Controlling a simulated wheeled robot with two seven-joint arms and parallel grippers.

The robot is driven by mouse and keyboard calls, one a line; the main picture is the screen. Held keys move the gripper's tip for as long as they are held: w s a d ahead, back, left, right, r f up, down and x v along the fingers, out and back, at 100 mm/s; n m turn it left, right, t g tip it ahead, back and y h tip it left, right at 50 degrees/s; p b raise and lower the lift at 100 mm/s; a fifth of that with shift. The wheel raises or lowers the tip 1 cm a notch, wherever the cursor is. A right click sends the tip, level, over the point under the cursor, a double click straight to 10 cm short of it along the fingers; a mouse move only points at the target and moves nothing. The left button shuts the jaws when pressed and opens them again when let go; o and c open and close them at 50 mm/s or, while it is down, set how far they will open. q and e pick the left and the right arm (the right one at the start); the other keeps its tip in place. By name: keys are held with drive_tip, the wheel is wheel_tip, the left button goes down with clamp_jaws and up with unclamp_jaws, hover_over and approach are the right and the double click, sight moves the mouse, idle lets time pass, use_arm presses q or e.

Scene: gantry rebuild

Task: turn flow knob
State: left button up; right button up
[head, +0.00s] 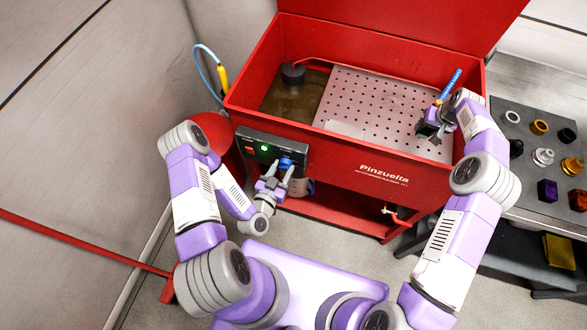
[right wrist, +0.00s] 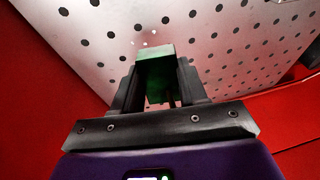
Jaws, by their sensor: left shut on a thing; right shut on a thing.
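The blue flow knob (head: 286,162) is on the dark control panel (head: 300,148) on the front of the red parts washer. My left gripper (head: 280,171) is at the panel, its fingers shut on the knob. My right gripper (head: 432,127) is over the right part of the washer's perforated tray. In the right wrist view, its fingers are shut on a green block (right wrist: 156,72), held in front of the tray. The lower part of the block is hidden between the fingers.
The panel also has a red switch (head: 249,150) and a lit green lamp (head: 264,148). A blue brush (head: 450,84) is beside my right gripper over the perforated tray (head: 370,95). A grey table (head: 540,195) with several rings and fittings stands at right. The raised red lid (head: 420,20) is behind.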

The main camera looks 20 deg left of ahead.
idle(0.4)
use_arm(q)
drive_tip(key=o, duration=1)
drive_tip(key=shift+o, duration=0.2)
